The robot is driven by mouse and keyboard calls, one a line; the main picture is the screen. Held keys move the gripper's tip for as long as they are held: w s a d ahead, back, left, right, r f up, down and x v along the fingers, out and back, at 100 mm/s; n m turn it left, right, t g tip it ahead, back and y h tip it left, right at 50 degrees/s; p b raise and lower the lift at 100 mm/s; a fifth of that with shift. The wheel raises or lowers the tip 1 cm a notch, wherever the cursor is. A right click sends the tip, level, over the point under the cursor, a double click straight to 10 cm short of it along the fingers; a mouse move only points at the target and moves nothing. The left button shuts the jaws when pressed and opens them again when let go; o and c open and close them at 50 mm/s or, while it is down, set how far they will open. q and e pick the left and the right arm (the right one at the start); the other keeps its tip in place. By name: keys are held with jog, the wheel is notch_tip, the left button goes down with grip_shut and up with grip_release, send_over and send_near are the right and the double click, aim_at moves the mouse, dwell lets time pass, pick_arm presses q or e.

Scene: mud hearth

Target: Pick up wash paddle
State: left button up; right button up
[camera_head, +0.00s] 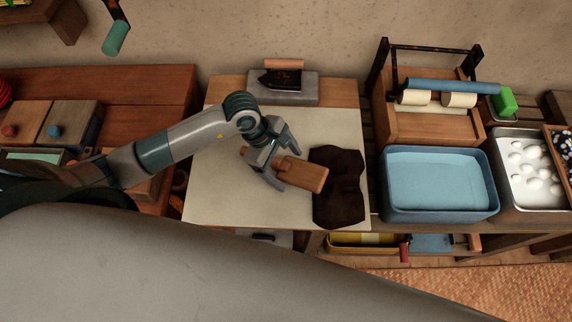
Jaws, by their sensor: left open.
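The wash paddle (304,176) is a flat brown wooden piece lying on the pale cloth-like top of the middle table (215,190). Its broad end points right, beside a dark brown crumpled cloth (338,188). Its narrower part passes under my left gripper (281,162). My left gripper is open, with one finger on the far side of the paddle and one on the near side. I cannot tell whether the fingers touch it. My right gripper does not show.
An iron (281,76) on a grey slab stands at the table's back. Right of the table are a blue basin (440,183), a wooden roller frame (428,111) and a white tray (526,172). Wooden boxes (70,122) stand at the left. The table's near left part is clear.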

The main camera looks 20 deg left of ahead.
pick_arm(q)
jog(key=c, duration=1.5)
jog(key=shift+r, duration=0.15)
